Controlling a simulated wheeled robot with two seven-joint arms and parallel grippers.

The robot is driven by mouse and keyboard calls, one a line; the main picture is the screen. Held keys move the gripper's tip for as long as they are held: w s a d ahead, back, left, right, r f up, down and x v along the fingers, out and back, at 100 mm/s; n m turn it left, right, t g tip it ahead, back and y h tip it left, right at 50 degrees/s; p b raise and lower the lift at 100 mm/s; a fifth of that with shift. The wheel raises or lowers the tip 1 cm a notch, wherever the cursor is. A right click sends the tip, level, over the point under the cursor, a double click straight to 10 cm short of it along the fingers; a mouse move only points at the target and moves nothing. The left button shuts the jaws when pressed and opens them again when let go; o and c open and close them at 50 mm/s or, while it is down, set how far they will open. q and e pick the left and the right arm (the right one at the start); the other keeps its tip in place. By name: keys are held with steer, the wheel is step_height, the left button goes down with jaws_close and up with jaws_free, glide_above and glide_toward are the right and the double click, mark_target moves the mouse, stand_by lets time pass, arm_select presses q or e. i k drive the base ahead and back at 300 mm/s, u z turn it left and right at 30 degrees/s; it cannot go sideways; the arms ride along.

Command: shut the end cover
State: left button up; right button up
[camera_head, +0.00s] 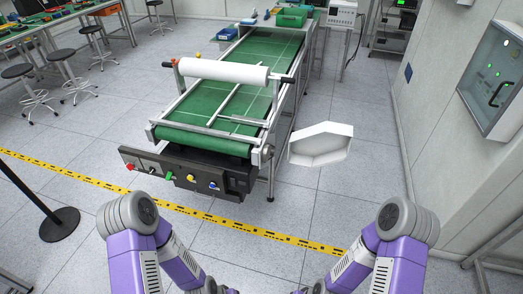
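The end cover appears to be the white, shallow, angular panel (320,151) with a raised rim, beside the near right corner of the green conveyor (207,139). It stands out to the right, away from the conveyor's near end, so it is open. Its join to the frame is too small to make out. The near end shows a black front panel (205,177) with coloured knobs and buttons. My two purple arms come in at the bottom left and bottom right, well short of the cover. Both grippers are cut off by the bottom edge.
A white roll (222,72) lies across the conveyor. Yellow-black floor tape (200,211) runs between my arms and the conveyor. A black post base (60,224) stands at left, and a wall cabinet (492,80) hangs at right. The floor right of the cover is clear.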

mark_target(326, 143)
steer(key=z, duration=1.55)
steer(key=i, duration=1.7)
steer(key=u, duration=0.75)
